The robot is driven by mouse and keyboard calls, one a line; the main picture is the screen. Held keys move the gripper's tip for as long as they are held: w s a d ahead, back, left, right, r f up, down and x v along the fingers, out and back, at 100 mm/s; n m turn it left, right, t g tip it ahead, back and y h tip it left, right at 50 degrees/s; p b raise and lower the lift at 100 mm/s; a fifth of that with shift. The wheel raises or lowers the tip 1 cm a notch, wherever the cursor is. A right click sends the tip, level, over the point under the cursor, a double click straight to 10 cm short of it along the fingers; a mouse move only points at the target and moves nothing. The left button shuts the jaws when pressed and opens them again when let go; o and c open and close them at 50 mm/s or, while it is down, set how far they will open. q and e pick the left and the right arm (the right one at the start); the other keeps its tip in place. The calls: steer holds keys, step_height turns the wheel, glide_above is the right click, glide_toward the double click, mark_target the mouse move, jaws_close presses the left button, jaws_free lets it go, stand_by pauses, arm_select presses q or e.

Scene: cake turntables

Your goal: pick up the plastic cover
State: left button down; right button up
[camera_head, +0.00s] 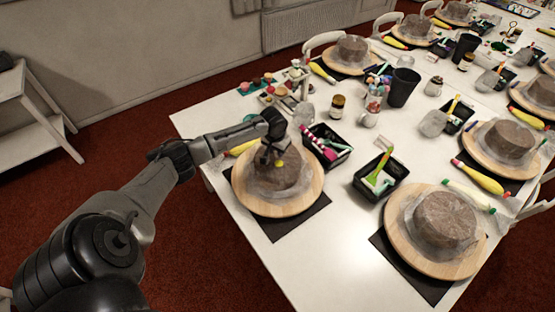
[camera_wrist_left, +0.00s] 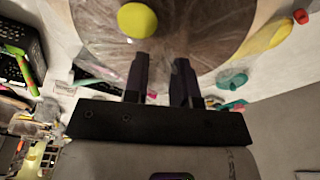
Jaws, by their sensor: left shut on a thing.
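A clear plastic cover (camera_head: 288,190) lies over the brown round cake (camera_head: 290,173) on the nearest left wooden turntable (camera_head: 250,203). The cover also shows as a glossy, wrinkled film in the left wrist view (camera_wrist_left: 205,40). My left gripper (camera_head: 268,158) is at the top of this cake, its fingers pointing down. In the left wrist view my left gripper (camera_wrist_left: 163,62) has its fingertips against the cake's covered surface, with a small gap between them, shut on the thin cover. A small yellow ball (camera_wrist_left: 137,20) shows just beyond the fingertips. My right gripper is out of view.
A black tray of tools (camera_head: 328,146) stands close behind the turntable, and another (camera_head: 380,180) to its right. A second covered cake (camera_head: 443,218) is at the right. Bottles, a black cup (camera_head: 403,88) and more cakes fill the back. The table's front middle is clear.

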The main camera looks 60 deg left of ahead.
arm_select(q)
steer(key=shift+r, duration=0.1)
step_height(320, 180, up, 22)
steer(key=p, duration=1.6)
steer(key=shift+p, duration=0.4)
